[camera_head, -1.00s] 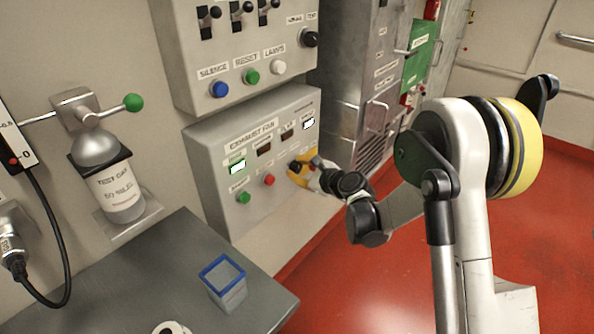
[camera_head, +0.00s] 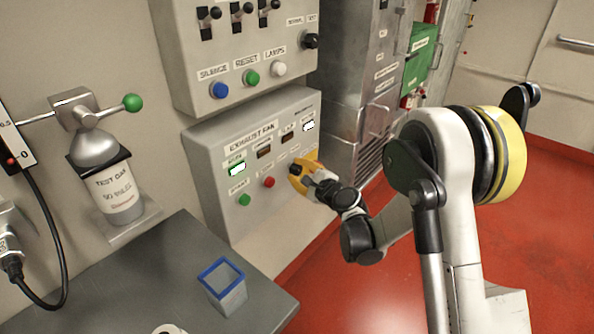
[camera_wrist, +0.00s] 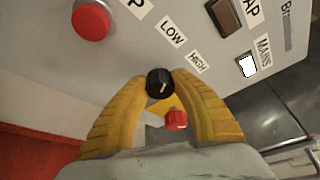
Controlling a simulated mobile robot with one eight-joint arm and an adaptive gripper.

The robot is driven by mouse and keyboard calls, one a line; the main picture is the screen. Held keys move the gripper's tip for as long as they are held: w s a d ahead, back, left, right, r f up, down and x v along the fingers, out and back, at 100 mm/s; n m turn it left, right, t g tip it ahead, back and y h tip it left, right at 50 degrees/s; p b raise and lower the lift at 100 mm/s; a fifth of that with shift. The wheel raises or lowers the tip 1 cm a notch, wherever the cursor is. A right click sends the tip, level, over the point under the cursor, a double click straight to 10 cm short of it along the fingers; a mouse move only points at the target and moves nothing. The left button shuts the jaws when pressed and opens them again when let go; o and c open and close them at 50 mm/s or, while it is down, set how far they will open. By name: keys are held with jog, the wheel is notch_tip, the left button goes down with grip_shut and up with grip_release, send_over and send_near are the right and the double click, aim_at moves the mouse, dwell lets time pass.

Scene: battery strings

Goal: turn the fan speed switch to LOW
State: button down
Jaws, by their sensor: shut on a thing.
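The fan speed switch is a small black knob (camera_wrist: 160,83) with a short white mark, on the grey exhaust fan panel (camera_head: 225,150). The LOW label (camera_wrist: 172,32) and HIGH label (camera_wrist: 198,62) sit above it in the wrist view. My gripper (camera_wrist: 161,88) has its yellow fingers shut on the knob, one on each side. In the head view my gripper (camera_head: 298,174) is at the panel's lower right and mostly hides the knob. The mark is too small to tell its setting surely.
A red button (camera_wrist: 91,20) is beside the labels; it also shows in the head view (camera_head: 268,182), near a green button (camera_head: 244,199). A small red cap (camera_wrist: 176,120) shows between my fingers. A blue-rimmed container (camera_head: 223,285) stands on the grey table (camera_head: 150,275).

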jog(key=c, duration=1)
grip_release()
jog(key=v, duration=1.2)
